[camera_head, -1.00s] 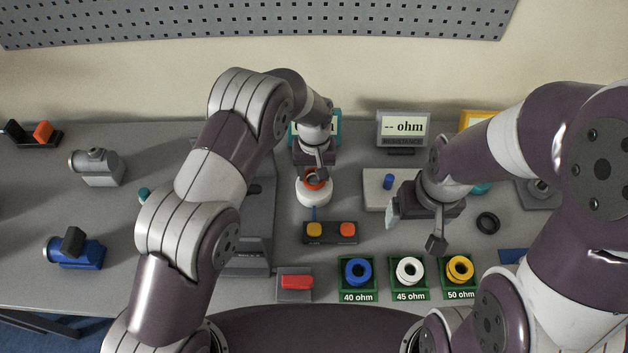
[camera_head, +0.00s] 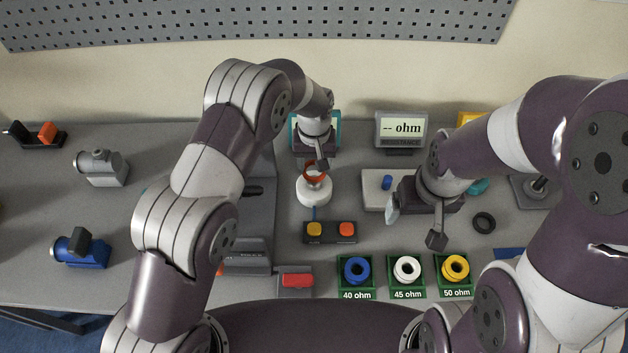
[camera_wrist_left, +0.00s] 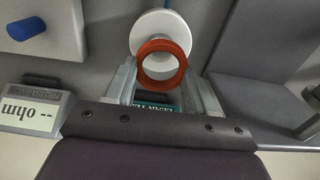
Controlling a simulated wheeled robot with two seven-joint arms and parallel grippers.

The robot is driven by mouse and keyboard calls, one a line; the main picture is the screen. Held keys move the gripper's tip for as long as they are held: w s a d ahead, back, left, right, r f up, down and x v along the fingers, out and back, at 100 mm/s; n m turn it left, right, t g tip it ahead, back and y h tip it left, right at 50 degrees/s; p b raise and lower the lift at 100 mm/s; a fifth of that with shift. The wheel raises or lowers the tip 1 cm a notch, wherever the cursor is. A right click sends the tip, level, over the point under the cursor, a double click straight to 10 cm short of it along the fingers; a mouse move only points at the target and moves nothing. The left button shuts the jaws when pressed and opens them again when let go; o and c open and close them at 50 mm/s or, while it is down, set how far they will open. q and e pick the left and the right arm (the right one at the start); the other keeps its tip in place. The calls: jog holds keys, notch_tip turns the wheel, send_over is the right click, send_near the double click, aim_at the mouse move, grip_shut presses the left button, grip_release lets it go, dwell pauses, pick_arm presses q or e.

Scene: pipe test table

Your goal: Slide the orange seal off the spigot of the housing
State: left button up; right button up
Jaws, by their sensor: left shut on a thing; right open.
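The orange seal (camera_head: 315,178) is an orange-red ring at the top of the white round housing (camera_head: 313,196), in the middle of the table. My left gripper (camera_head: 317,166) is above the housing and shut on the seal. In the left wrist view the seal (camera_wrist_left: 161,45) sits between the two fingertips, in front of the white housing (camera_wrist_left: 160,22) and overlapping its edge. I cannot tell whether the seal is still around the spigot, which is mostly hidden. My right gripper (camera_head: 413,222) is open and empty, to the right of the housing.
A button box (camera_head: 330,232) stands in front of the housing. Green bins with blue (camera_head: 356,270), white (camera_head: 407,269) and yellow (camera_head: 455,268) rings line the front. A resistance display (camera_head: 401,128) and a pale block with a blue peg (camera_head: 386,183) stand right.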

pick_arm(q)
notch_tip(320, 180, up, 6)
jog(key=p, duration=0.3)
jog(key=shift+f, duration=0.1)
dwell(0.3)
